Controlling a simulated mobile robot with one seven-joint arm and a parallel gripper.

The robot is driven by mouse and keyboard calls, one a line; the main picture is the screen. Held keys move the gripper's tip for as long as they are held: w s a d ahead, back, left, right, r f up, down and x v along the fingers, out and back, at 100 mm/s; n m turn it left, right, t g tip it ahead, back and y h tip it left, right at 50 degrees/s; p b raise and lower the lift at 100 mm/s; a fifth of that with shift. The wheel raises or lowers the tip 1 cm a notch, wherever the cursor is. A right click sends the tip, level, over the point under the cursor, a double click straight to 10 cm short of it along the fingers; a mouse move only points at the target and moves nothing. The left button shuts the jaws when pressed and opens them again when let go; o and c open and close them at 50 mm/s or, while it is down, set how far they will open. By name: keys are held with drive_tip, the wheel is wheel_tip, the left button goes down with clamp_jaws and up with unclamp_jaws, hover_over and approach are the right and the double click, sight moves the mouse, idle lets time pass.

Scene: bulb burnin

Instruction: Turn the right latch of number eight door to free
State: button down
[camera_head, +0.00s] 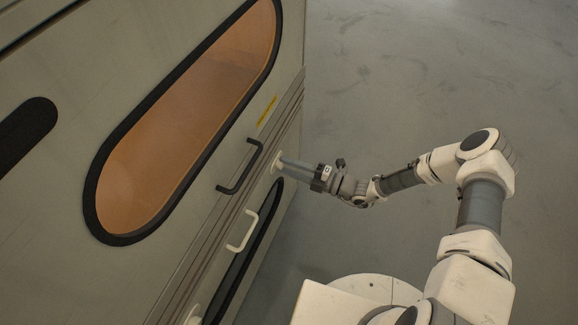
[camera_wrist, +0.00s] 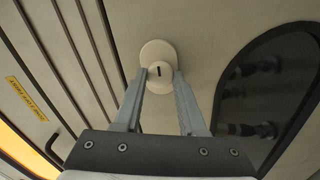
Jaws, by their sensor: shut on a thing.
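The right latch (camera_wrist: 157,50) is a pale round plate with a knob (camera_wrist: 160,69) on the cabinet face. The knob bears a short black mark that stands about upright in the wrist view. My gripper (camera_wrist: 160,77) is shut on this knob, one finger on each side. In the head view my gripper (camera_head: 285,162) reaches the latch (camera_head: 276,163) from the right. The door (camera_head: 222,275) with the white handle (camera_head: 242,231) and a dark window lies below the ribbed strip. I cannot read a door number. Another pale latch (camera_head: 192,316) shows at the bottom edge.
A black handle (camera_head: 240,168) sits close to the latch, above the white one. A large orange window (camera_head: 185,135) is in the upper panel. A small yellow label (camera_wrist: 27,98) is beside the strip. Grey floor (camera_head: 430,70) to the right is clear.

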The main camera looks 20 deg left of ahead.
idle(0.4)
drive_tip(key=shift+c, duration=2.4)
unclamp_jaws()
drive_tip(key=s+d+p, duration=0.1)
drive_tip(key=d+p, duration=0.2)
drive_tip(key=d, duration=1.4)
drive_tip(key=shift+s+d, duration=0.2)
